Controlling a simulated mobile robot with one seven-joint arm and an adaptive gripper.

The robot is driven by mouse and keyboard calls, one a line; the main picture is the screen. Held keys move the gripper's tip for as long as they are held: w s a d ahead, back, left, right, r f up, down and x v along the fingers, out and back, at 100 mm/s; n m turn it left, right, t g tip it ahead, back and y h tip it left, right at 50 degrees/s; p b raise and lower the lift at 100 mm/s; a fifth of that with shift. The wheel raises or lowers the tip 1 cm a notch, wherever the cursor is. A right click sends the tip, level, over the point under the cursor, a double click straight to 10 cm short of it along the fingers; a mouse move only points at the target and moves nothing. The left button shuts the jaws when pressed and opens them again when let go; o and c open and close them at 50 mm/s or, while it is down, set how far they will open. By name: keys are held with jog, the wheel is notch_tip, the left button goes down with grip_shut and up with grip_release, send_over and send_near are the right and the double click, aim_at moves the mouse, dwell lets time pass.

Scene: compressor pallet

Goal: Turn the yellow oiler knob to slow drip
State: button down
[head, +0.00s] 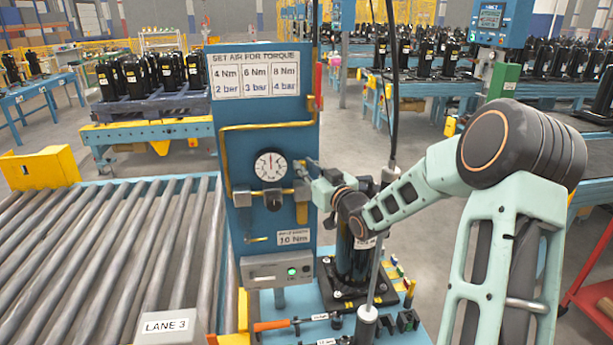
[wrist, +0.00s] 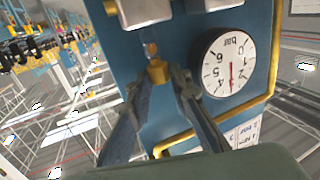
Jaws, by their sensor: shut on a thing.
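The yellow oiler knob (wrist: 157,71) shows in the wrist view, where the panel appears upside down. My gripper (wrist: 158,80) has one finger on each side of the knob and is shut on it. A small orange-tinted part (wrist: 152,48) sits just beyond the knob, by the silver fittings. In the head view my gripper (head: 304,178) is at the right edge of the blue panel (head: 285,125), right of the round gauge (head: 270,165). The fingers and wrist hide the knob there, and its setting cannot be read.
A yellow pipe (head: 224,150) runs along the panel beside the gauge. A black compressor (head: 356,250) stands on the pallet below my arm. A hanging cable and tool (head: 377,270) are close to my forearm. A roller conveyor (head: 110,260) lies at left.

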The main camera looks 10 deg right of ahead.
jog(key=shift+a+m+t+h+b, duration=0.2)
jog(key=shift+m+h+b, duration=0.65)
jog(key=shift+h+b, duration=0.7)
jog(key=shift+a+m+t+h+b, duration=0.1)
jog(key=shift+a+m+h+b, duration=0.15)
jog(key=shift+m+h+b, duration=1.15)
jog(key=shift+a+m+t+h+b, duration=0.1)
jog(key=shift+a+m+h+b, duration=0.2)
jog(key=shift+h+b, duration=1.3)
jog(key=shift+d+m+b, duration=0.1)
jog(key=shift+m+b, duration=0.25)
jog(key=shift+b, duration=0.35)
jog(key=c, duration=1.8)
grip_release()
jog(key=shift+r, duration=0.1)
jog(key=shift+o, duration=0.2)
jog(key=shift+s, duration=0.1)
